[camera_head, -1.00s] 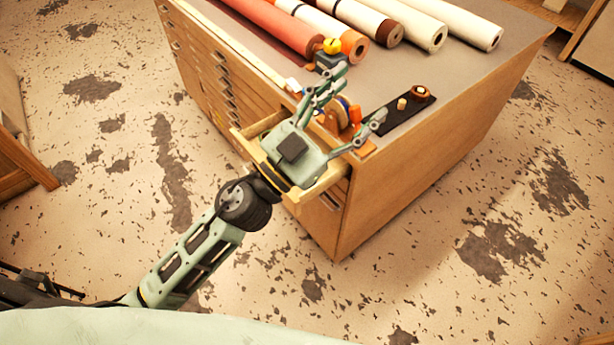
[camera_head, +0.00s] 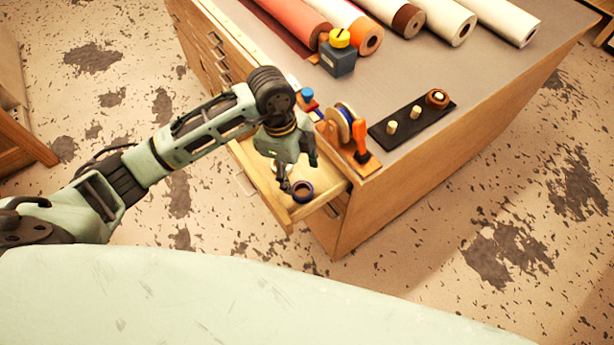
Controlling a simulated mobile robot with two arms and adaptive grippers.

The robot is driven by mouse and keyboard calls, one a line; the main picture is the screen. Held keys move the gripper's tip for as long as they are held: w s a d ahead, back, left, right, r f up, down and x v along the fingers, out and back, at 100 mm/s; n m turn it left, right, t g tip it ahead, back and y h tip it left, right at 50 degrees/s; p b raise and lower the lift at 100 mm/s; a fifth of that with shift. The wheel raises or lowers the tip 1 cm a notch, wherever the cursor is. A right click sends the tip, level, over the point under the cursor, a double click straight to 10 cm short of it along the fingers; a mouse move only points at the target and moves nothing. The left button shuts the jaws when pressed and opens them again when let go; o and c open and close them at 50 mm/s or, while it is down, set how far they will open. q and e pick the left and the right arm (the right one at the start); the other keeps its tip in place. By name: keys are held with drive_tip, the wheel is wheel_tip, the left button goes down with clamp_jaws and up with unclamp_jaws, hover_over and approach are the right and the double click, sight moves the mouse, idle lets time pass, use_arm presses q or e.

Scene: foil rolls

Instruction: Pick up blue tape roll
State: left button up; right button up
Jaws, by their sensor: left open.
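A small blue tape roll (camera_head: 302,191) lies in the open wooden drawer (camera_head: 318,203), near its front right part. It is a dark blue ring with a brown inner side. My left gripper (camera_head: 288,184) points down into the drawer, just left of the roll. It is open and empty; its fingers are partly hidden behind one another. I cannot tell whether a fingertip touches the roll. My right gripper is not in view.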

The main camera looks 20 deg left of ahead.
sight(303, 196)
use_arm(q)
drive_tip(key=f, duration=0.1)
drive_tip(key=f+p, duration=0.1)
drive_tip(key=s+f, duration=0.1)
drive_tip(key=shift+d, duration=0.4)
drive_tip(key=shift+w+d+f+p, duration=0.1)
drive_tip(key=shift+w+f+p, duration=0.2)
drive_tip(key=shift+f, duration=0.35)
drive_tip(key=shift+w+d+f+p, duration=0.1)
drive_tip(key=shift+f+p, duration=0.25)
drive_tip(key=shift+f, duration=0.25)
drive_tip(key=shift+d+f, duration=0.1)
drive_tip(key=shift+f, duration=0.7)
drive_tip(key=c, duration=1.2)
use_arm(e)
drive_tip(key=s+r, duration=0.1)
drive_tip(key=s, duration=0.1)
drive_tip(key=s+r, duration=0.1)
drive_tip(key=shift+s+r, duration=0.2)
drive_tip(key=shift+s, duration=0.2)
